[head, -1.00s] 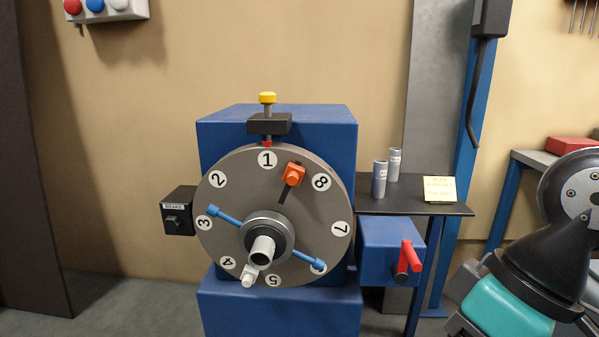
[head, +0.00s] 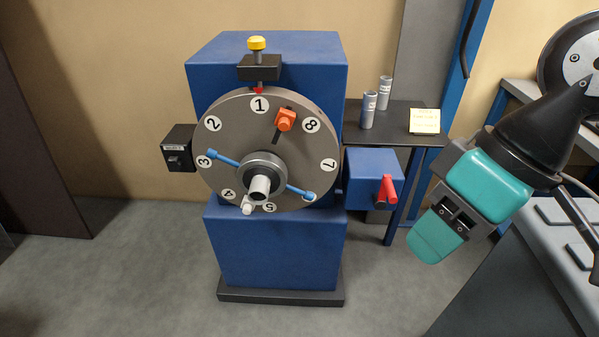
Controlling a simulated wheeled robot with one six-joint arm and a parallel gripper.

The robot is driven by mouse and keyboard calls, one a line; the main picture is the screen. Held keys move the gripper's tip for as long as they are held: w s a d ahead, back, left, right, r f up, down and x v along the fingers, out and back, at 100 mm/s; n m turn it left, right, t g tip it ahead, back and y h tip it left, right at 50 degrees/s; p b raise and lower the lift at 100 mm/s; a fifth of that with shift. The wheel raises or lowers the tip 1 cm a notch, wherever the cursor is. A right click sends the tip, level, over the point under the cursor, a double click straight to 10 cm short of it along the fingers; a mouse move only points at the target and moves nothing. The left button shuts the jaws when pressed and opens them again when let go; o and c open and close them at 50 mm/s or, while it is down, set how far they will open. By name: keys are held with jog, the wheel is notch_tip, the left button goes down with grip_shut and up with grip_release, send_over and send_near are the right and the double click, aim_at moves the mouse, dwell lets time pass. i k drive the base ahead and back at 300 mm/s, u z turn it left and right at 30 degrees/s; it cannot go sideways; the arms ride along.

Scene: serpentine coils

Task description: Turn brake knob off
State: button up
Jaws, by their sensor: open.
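The brake knob (head: 174,162) is a small black knob on the front of a black box (head: 180,137) with a white label. The box is fixed at the left side of the blue machine, beside the grey numbered disc (head: 228,115). The knob's exact setting is too small to tell. My gripper (head: 457,214), teal and black, is at the right of the view. It is open and empty, far from the brake knob, with the machine between them.
The disc carries blue handles, an orange clamp (head: 285,121) and a central hub (head: 260,186). A red lever (head: 387,190) sits on a blue box at the right. A dark shelf (head: 390,136) holds two grey cylinders (head: 369,109). The floor (head: 120,260) at front left is clear.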

aim_at(174, 163)
jog(key=k, duration=0.5)
jog(key=u, duration=1.9)
jog(key=i, duration=1.35)
jog(key=z, duration=2.5)
